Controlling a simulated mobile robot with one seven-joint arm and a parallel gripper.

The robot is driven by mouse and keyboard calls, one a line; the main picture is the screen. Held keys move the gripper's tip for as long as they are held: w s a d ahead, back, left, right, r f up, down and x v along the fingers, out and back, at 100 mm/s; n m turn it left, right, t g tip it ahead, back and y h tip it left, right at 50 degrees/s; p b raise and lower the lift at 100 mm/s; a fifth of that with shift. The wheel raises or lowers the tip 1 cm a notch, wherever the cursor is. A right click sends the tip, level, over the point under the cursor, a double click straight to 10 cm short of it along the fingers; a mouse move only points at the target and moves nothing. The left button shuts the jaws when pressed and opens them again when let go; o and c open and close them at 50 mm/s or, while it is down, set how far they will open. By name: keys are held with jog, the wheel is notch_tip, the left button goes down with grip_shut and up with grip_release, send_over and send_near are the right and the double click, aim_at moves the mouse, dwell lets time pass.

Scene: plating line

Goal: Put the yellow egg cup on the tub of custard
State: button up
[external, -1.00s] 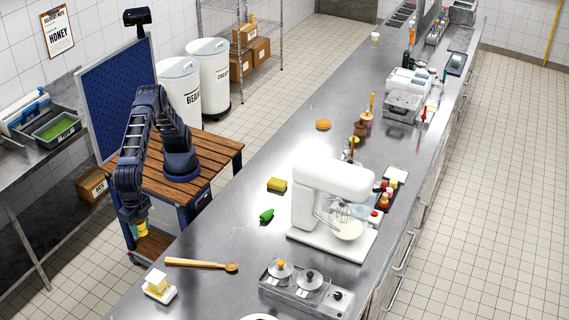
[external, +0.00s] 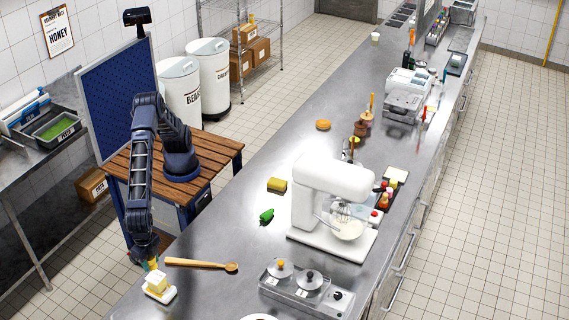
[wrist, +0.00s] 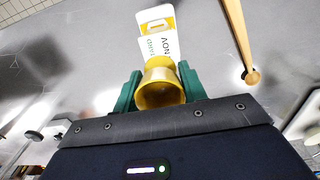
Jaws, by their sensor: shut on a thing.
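The yellow egg cup (wrist: 160,92) is held between the green fingers of my gripper (wrist: 160,80) in the wrist view, its open mouth toward the camera. In the external view my gripper (external: 150,264) is low at the counter's near left edge, and the egg cup is mostly hidden there. The tub of custard (external: 158,286), white and yellow, stands on the counter just below my gripper in the picture. In the wrist view its labelled part (wrist: 155,30), reading "TARD" and "NOV", shows just beyond the egg cup. I cannot tell whether the cup touches the tub.
A wooden spoon (external: 200,264) lies close to the right of the tub. A metal container set (external: 295,287) stands at the front. Counter between spoon and pepper is clear.

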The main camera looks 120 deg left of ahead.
aim_at(155, 276)
jog(key=shift+f, duration=2.85)
jog(key=o, duration=1)
jog(key=shift+f, duration=0.1)
jog(key=shift+c, duration=0.2)
